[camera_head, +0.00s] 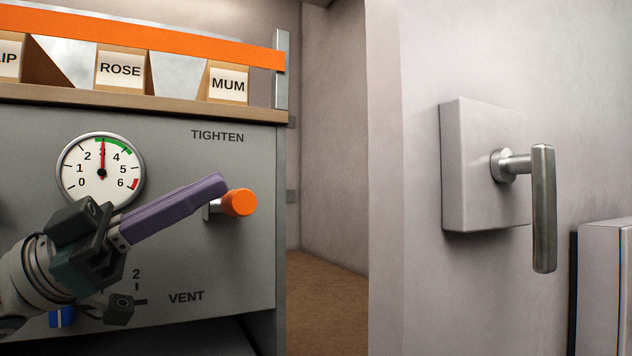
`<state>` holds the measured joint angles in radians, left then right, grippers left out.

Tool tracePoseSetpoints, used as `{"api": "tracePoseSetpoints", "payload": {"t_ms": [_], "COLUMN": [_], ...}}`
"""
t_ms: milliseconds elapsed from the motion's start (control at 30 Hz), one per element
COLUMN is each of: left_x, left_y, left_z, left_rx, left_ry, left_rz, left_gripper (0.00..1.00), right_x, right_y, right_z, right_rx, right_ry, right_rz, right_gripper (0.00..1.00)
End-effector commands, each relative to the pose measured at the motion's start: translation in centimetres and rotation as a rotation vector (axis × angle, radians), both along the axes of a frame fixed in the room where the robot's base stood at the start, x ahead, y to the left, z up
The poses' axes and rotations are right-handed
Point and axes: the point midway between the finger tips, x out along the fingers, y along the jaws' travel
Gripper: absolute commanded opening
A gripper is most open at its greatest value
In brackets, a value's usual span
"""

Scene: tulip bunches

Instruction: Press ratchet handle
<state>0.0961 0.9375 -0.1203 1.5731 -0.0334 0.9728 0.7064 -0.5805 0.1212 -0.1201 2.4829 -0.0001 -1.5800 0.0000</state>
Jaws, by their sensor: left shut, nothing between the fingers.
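The ratchet handle (240,203) has an orange end on a short metal stem. It sticks out of the grey panel (215,255), between the words TIGHTEN above and VENT below. My left gripper (221,182) comes in from the lower left, its purple fingers shut and empty. The fingertips are just up and left of the orange end and seem to cover part of the stem. I cannot tell if they touch it. A round gauge (77,157) on the panel has a red needle pointing up at about 3, by the start of the green band. My right gripper is out of view.
Card holders marked ROSE (120,69) and MUM (228,85) stand on the shelf above the panel, behind an orange strip (200,45). A metal lever (543,205) juts from a pale wall plate (470,140) at the right. Open floor shows between panel and wall.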

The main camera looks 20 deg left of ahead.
Motion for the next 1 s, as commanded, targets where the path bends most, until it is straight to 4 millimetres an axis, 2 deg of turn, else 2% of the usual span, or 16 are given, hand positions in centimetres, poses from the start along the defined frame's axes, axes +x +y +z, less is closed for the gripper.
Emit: {"api": "tracePoseSetpoints", "payload": {"t_ms": [33,200,400,600,1000], "left_x": [-0.6,-2.7,-4.4,-5.0,-5.0], "left_y": [1.1,3.9,6.0,6.7,6.7], "left_z": [-1.7,-3.5,-4.8,-5.1,-5.0], "left_rx": [0.005,0.003,0.003,0.001,0.002], "left_ry": [0.018,0.013,0.011,0.006,0.006], "left_rz": [0.007,0.007,0.005,0.003,0.002], "left_gripper": [0.00,0.00,0.00,0.00,0.00], "right_x": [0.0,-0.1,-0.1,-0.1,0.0], "right_y": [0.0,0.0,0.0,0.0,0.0], "right_z": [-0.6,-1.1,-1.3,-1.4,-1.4], "right_rx": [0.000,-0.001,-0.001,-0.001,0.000], "right_ry": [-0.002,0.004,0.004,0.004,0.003], "right_rz": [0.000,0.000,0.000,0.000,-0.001], "right_gripper": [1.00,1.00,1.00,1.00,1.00]}}
